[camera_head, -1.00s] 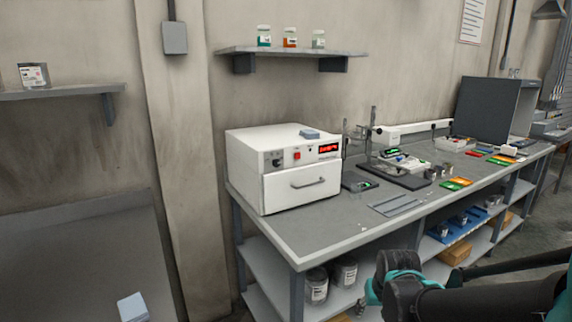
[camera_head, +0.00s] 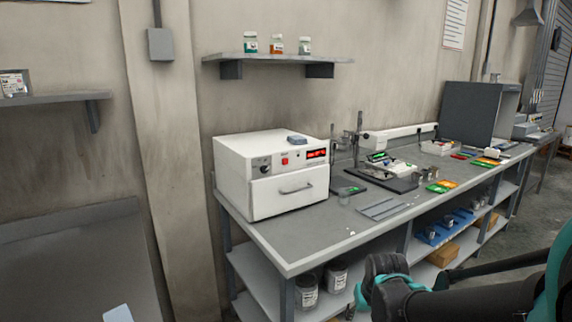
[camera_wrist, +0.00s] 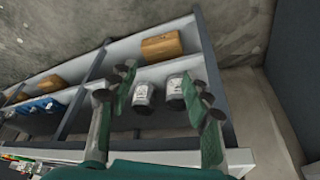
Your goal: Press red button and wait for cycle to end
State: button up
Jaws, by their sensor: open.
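The red button (camera_head: 285,161) is a small red square on the front panel of a white box-shaped machine (camera_head: 240,160). The machine stands at the left end of the grey bench. A lit red display (camera_head: 316,154) is right of the button, and a dark knob is left of it. The front drawer with its grey handle (camera_head: 297,189) looks closed. My gripper (camera_head: 362,298) is low in front of the bench, right of and below the machine, apart from it. In the wrist view my gripper (camera_wrist: 160,100) has its fingers spread, with nothing between them, facing the lower shelf.
The bench top (camera_head: 310,225) is clear in front of the machine. Farther right are a stand, instruments and coloured cards. Grey cans (camera_head: 307,290) sit on the lower shelf, also in the wrist view (camera_wrist: 143,95). A wall shelf (camera_head: 280,58) with jars hangs above the machine.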

grip_shut()
dwell(1.4)
